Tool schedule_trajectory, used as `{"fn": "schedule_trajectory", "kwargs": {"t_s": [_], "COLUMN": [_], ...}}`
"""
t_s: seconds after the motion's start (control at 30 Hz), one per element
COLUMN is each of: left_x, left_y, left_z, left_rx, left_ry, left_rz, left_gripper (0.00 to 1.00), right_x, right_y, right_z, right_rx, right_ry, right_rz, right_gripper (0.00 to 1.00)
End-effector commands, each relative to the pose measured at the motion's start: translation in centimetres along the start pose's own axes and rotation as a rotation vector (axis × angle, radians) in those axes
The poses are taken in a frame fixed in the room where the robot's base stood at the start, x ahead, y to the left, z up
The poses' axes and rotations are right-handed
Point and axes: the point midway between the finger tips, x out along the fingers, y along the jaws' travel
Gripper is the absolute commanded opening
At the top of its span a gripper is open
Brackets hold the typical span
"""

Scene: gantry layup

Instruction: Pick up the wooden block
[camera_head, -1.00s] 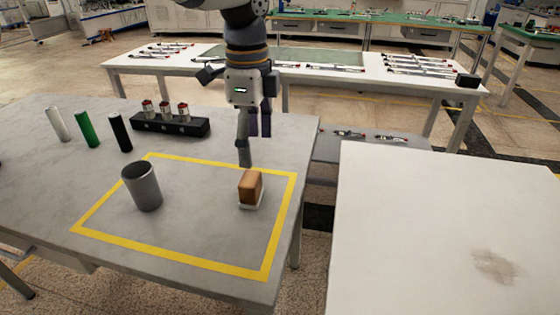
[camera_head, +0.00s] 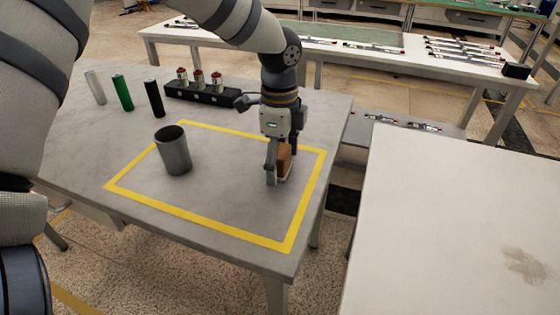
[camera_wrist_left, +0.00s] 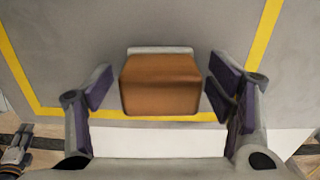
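The wooden block (camera_head: 284,160) is brown and stands upright on a small white base inside the yellow square on the grey table, near its right side. My left gripper (camera_head: 279,170) is down around it and partly covers it in the head view. In the left wrist view the block (camera_wrist_left: 161,83) sits between the two spread fingers of the left gripper (camera_wrist_left: 160,88). A gap shows on each side, so the gripper is open and not touching it there. The white base (camera_wrist_left: 160,50) shows beyond the block. My right gripper is not in view.
A grey cup (camera_head: 173,150) stands in the left of the yellow square (camera_head: 197,218). Green (camera_head: 122,93), black (camera_head: 154,98) and white (camera_head: 96,87) cylinders and a black holder (camera_head: 202,93) are farther back.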

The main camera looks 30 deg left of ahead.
Motion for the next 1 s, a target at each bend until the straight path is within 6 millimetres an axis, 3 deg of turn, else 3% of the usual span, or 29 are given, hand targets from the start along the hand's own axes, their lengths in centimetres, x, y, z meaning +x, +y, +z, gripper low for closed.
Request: {"fn": "schedule_trajectory", "kwargs": {"t_s": [0.03,0.2,0.27,0.7,0.87,1.0], "left_x": [0.0,0.0,0.0,-0.5,-3.5,-8.1], "left_y": [0.0,0.0,0.0,0.0,-0.1,3.1], "left_z": [0.0,0.0,0.0,0.0,0.0,0.7], "left_rx": [0.0,0.0,0.0,-0.001,-0.002,0.0], "left_ry": [0.0,0.0,0.0,-0.002,0.001,0.005], "left_rz": [0.0,0.0,0.001,0.003,-0.004,-0.019], "left_gripper": [0.64,0.25,0.18,0.19,0.19,0.19], "right_x": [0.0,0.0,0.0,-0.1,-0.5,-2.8], "right_y": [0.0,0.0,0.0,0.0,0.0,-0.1], "right_z": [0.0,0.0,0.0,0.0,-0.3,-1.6], "right_rx": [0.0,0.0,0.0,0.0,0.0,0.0], "right_ry": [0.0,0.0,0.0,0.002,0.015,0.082], "right_rz": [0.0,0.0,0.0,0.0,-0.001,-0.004], "right_gripper": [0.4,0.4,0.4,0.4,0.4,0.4]}}
